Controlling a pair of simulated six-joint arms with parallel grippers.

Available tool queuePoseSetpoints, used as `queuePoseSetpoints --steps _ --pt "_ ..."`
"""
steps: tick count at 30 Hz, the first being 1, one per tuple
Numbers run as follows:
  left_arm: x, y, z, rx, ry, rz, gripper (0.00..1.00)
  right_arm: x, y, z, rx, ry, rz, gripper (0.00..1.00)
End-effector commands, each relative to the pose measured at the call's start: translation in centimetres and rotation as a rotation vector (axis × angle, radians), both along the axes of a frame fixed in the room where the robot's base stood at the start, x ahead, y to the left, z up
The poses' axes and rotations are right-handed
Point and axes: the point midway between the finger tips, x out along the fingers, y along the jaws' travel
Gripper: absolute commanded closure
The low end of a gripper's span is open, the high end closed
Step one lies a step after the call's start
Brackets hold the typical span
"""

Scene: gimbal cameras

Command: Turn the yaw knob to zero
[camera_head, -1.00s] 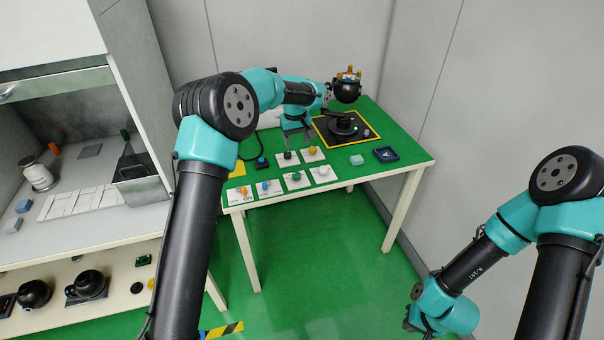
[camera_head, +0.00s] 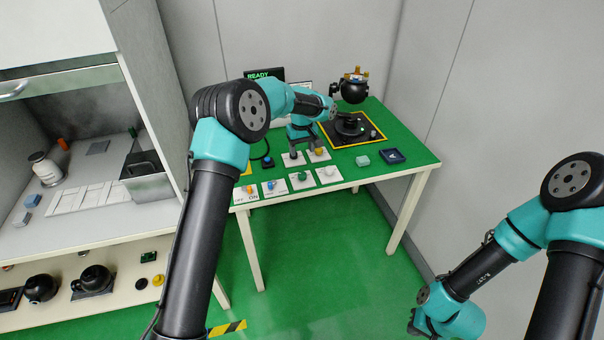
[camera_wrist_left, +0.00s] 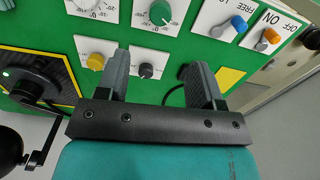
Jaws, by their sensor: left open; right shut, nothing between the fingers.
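Several knobs on white plates sit on the green table; the lettering is too small to tell which is yaw. A black knob (camera_wrist_left: 146,70) is in the left wrist view, with a yellow knob (camera_wrist_left: 95,62), a green knob (camera_wrist_left: 160,12) and a white dial (camera_wrist_left: 97,5) around it. My left gripper (camera_head: 294,153) is open over the black knob's plate, the knob showing between its fingers in the left wrist view (camera_wrist_left: 157,72). In the head view it hides the black knob. My right gripper (camera_head: 412,324) is shut and empty, low at bottom right, away from the table.
A blue switch (camera_wrist_left: 239,23) and an orange switch (camera_wrist_left: 271,36) are beside the knobs. The black gimbal ball (camera_head: 354,90) stands behind its yellow-framed base (camera_head: 345,131). A screen reading READY (camera_head: 264,75) is at the back.

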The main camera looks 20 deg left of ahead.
Motion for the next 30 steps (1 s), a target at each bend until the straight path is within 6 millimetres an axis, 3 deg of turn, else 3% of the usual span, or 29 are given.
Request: queuePoseSetpoints --steps 18,24,30 --pt "-0.1 0.0 -10.4 -0.001 0.003 -0.001 0.39 0.0 0.0 0.0 0.0 0.0 0.0 1.0" --pt "0.0 0.0 -11.8 -0.001 0.001 -0.001 0.39 0.0 0.0 0.0 0.0 0.0 0.0 1.0" --pt "0.0 0.0 -12.0 -0.001 0.001 0.0 0.39 0.0 0.0 0.0 0.0 0.0 0.0 1.0"
